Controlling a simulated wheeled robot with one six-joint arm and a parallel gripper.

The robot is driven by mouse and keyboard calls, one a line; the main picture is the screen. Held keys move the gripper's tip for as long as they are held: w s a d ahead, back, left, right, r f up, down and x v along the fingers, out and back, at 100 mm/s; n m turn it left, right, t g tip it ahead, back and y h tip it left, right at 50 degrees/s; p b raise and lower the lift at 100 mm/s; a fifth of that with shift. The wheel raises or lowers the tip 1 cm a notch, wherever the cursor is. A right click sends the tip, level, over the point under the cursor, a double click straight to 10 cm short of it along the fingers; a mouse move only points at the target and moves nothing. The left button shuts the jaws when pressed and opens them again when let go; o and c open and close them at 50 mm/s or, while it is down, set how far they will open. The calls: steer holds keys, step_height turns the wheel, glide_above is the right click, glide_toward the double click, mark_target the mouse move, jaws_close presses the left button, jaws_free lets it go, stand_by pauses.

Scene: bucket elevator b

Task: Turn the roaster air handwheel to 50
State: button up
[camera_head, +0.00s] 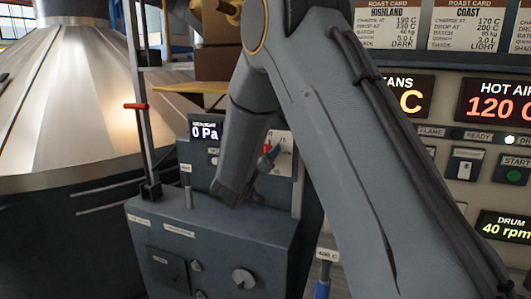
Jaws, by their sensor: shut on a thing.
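My arm crosses the middle of the head view and bends down to a dark grey cabinet. My gripper (271,160) is small and partly hidden by my wrist, in front of a pale scale plate (285,166) on the cabinet's upright panel. It is shut on what seems to be the roaster air handwheel, which my arm and gripper mostly hide. A small red mark (267,148) shows at the plate, beside the gripper. The scale's figures are too small to read, so I cannot tell the setting.
A display (205,131) left of my arm reads 0 Pa. The cabinet's sloped front (210,245) carries a round knob (243,279). A large metal cone (65,90) stands at left. A control panel at right has a hot air display (497,101) reading 120 C.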

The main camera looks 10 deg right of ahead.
steer(key=shift+f, duration=0.1)
stand_by(0.4)
steer(key=o, duration=1.1)
steer(key=shift+c, duration=0.2)
steer(key=b+v, duration=0.2)
steer(key=v, duration=0.5)
steer(key=shift+s+a, duration=0.25)
steer(key=shift+s, duration=0.1)
